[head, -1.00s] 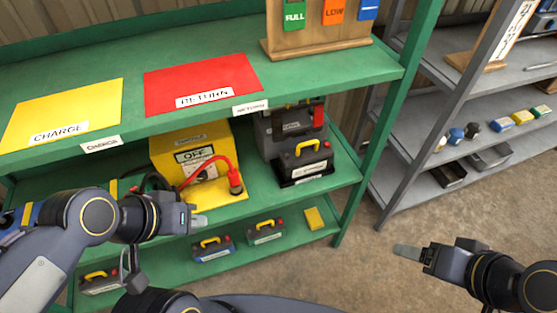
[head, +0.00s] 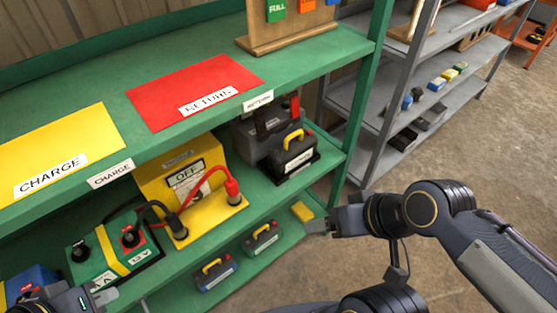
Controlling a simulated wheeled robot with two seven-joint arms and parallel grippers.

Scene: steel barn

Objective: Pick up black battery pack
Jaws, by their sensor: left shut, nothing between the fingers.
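A black battery pack (head: 297,150) with a yellow handle and white label stands on a dark tray on the middle green shelf. A larger dark unit (head: 262,132) with a red part is behind it. Two smaller dark packs with yellow handles, one blue-marked (head: 215,273) and one green-marked (head: 262,238), stand on the lower shelf. My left gripper (head: 97,298) is shut and empty at the bottom left, partly cut off, close to the green battery. My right gripper (head: 318,228) is near the lower shelf's right end, apart from the packs; its jaw gap is unclear.
A yellow charger (head: 180,165) has red and black leads; the black one runs towards a green battery (head: 108,245). Above are a yellow CHARGE mat (head: 55,140) and red RETURN mat (head: 195,85). A yellow block (head: 302,212) lies low right. A grey rack (head: 365,110) stands beyond; the floor right is clear.

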